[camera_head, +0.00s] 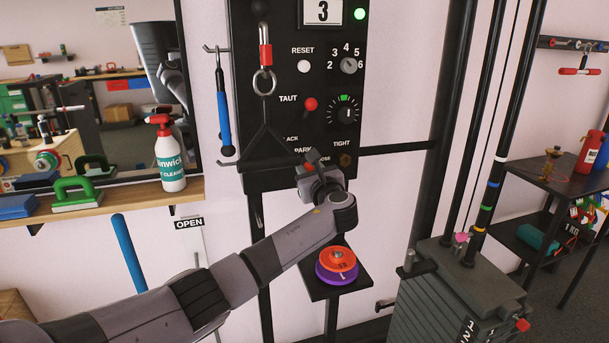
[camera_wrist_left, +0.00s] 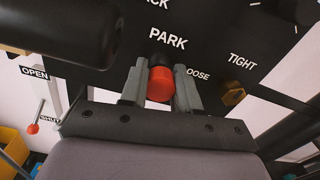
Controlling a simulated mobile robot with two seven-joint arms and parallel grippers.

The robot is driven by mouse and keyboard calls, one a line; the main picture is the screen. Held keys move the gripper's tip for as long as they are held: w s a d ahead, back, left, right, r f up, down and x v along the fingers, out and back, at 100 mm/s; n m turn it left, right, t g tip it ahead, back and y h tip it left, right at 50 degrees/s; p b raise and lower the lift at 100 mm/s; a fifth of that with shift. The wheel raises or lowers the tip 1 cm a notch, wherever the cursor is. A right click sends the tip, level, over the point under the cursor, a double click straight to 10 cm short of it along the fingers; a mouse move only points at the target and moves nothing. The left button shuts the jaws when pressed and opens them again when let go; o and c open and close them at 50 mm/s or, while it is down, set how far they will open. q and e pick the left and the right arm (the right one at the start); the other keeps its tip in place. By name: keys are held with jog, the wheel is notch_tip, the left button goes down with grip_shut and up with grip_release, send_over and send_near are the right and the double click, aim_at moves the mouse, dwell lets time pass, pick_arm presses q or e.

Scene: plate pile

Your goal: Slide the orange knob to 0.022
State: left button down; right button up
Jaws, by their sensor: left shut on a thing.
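The orange-red knob (camera_wrist_left: 160,85) sits below the word PARK on the black panel (camera_head: 285,130), with part of the word LOOSE just to its right. My left gripper (camera_wrist_left: 160,88) has one finger on each side of the knob and is shut on it. In the head view my left gripper (camera_head: 313,160) is at the lower edge of the panel and hides most or all of the knob. The word TIGHT (camera_wrist_left: 243,61) and a bronze-coloured bolt (camera_wrist_left: 233,94) lie right of the gripper in the wrist view. My right gripper does not show.
Orange and purple plates (camera_head: 337,265) lie below; a weight stack (camera_head: 455,290) stands right.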

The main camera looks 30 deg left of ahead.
pick_arm(q)
jog(key=shift+a+r, duration=0.15)
jog(key=c, duration=0.8)
grip_release()
jog(key=shift+w, duration=0.15)
jog(key=v, duration=0.7)
